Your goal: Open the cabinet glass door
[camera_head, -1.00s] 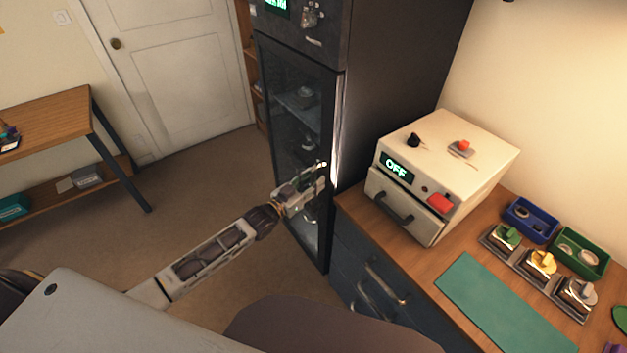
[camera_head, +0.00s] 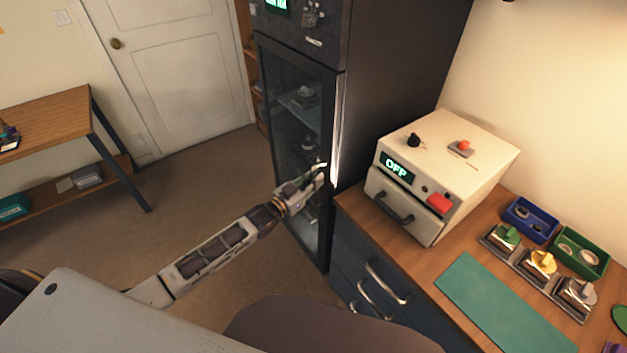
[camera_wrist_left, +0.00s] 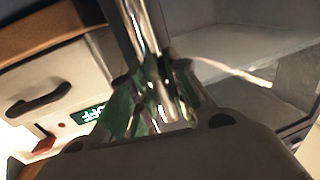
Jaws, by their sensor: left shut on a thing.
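The tall dark cabinet (camera_head: 395,100) has a glass door (camera_head: 287,110) in a black frame, with shelves and small items behind the glass. The door looks closed or nearly so. My left gripper (camera_head: 318,172) is at the right edge of the door, around mid-height. In the left wrist view, my left gripper (camera_wrist_left: 155,105) is shut on a shiny vertical metal bar, the door handle (camera_wrist_left: 145,30), which runs between its fingers. The fingers hide part of the handle. My right gripper is not in view.
A cream box with an OFF display (camera_head: 440,175) stands on the wooden counter (camera_head: 425,260) right of the cabinet. Drawers with metal handles (camera_head: 385,280) are below. A wooden table (camera_head: 50,115) stands at left. The floor before the door (camera_head: 215,180) is clear.

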